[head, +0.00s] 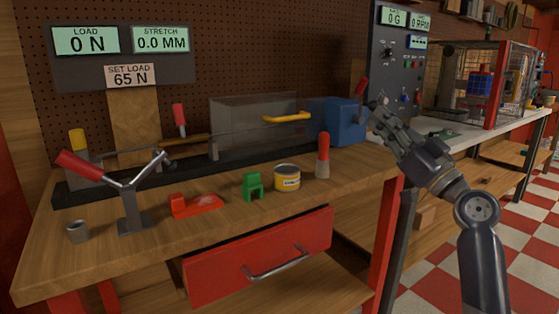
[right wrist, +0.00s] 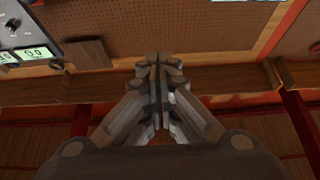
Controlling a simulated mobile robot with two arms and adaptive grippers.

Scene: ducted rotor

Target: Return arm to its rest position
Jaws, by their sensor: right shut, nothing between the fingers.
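My right gripper (head: 385,115) is raised at the right end of the wooden workbench (head: 110,255), in front of the blue block of the test rig. My right arm comes up from the lower right of the head view. In the right wrist view the gripper fingers (right wrist: 157,95) meet along the middle, with nothing seen between them. No object hangs from the gripper. My left gripper is not in the head view.
On the bench stand a red-handled lever (head: 130,190), a red clamp (head: 195,205), a green piece (head: 252,187), a yellow tin (head: 287,178) and a red-tipped tool (head: 322,157). A red drawer (head: 260,255) is below. A caged rig (head: 480,80) stands at the right. Checkered floor is open at lower right.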

